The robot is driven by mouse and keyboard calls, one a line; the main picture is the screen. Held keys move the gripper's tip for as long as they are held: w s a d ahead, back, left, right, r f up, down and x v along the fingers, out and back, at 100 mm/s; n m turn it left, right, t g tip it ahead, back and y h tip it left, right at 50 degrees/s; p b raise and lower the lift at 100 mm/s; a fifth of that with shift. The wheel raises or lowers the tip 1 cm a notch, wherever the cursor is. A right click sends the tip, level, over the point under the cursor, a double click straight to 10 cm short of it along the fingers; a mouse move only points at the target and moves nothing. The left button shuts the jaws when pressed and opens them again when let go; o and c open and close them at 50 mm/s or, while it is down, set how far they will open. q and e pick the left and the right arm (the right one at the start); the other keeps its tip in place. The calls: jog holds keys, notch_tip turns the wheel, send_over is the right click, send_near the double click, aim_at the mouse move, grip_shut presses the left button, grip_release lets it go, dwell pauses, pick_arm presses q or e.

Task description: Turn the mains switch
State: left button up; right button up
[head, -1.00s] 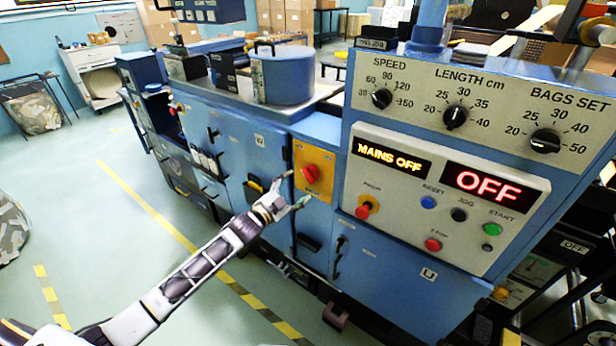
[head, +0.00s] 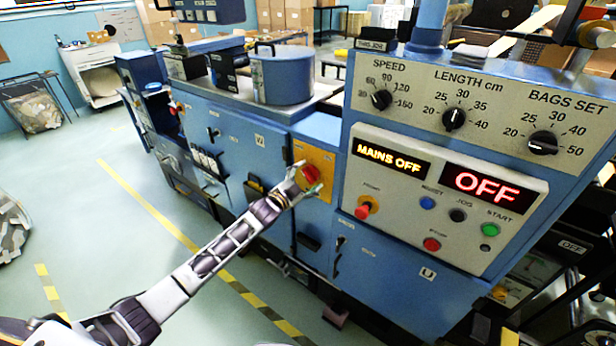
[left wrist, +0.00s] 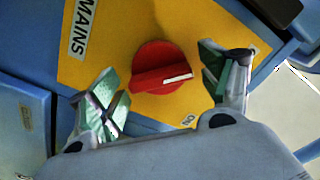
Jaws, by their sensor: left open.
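The mains switch is a red rotary knob (head: 310,174) on a yellow plate (head: 318,158) on the blue machine front. In the left wrist view the red knob (left wrist: 160,68) has a white pointer mark, and the yellow plate (left wrist: 115,35) reads MAINS, with ON near its lower right. My left gripper (head: 306,180) is open, with its green-padded fingers on either side of the knob. In the left wrist view the left gripper (left wrist: 165,90) shows gaps between both fingers and the knob. The display reads MAINS OFF (head: 391,158). My right gripper is not in view.
The control panel (head: 400,205) right of the switch carries a red OFF display (head: 486,187), several push buttons and dials. A blue door with a latch lies below the switch.

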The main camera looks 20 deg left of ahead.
pick_arm(q)
jog(key=shift+w+d, duration=0.1)
jog(key=shift+w, duration=0.2)
jog(key=c, duration=1)
